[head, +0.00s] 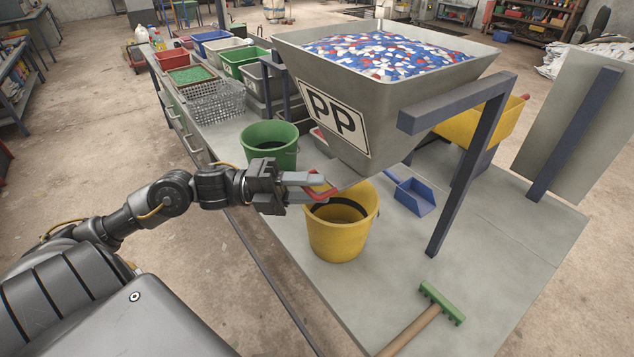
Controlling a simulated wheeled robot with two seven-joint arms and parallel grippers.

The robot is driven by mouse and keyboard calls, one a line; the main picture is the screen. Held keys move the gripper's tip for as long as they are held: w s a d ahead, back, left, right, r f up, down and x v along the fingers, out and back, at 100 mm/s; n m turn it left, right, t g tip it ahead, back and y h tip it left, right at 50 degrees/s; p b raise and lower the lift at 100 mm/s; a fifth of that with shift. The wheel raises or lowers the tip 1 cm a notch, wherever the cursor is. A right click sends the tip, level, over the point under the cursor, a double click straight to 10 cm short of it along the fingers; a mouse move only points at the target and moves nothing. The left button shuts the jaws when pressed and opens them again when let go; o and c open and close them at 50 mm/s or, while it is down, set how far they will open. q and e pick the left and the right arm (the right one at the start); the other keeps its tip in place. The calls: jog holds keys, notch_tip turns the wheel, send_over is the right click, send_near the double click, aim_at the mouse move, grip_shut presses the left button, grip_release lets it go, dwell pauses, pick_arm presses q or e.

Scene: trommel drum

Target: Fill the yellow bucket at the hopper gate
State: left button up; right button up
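The yellow bucket (340,240) stands upright on the bench below the hopper's near lower end. A dark curved band shows inside its mouth; I see no flakes in it, but part of the inside is hidden. The grey hopper (330,110), marked PP, holds red, white and blue flakes (385,50). A red handle-like part (322,193) sits under the hopper, just above the bucket's rim. My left gripper (312,187) has its fingertips at this red part. Whether they grip it is unclear. The gate itself is hidden. My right gripper is out of view.
A green bucket (270,143) stands behind my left gripper. A blue scoop (412,197) lies right of the yellow bucket. A green-headed rake (441,303) lies at the front. A dark blue post (468,175) supports the hopper.

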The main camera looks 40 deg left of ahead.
pick_arm(q)
jog(key=shift+w+d, duration=0.25)
jog(key=shift+d, duration=0.3)
jog(key=shift+c, duration=0.2)
jog(key=shift+r, duration=0.1)
grip_shut()
jog(key=shift+r, duration=0.1)
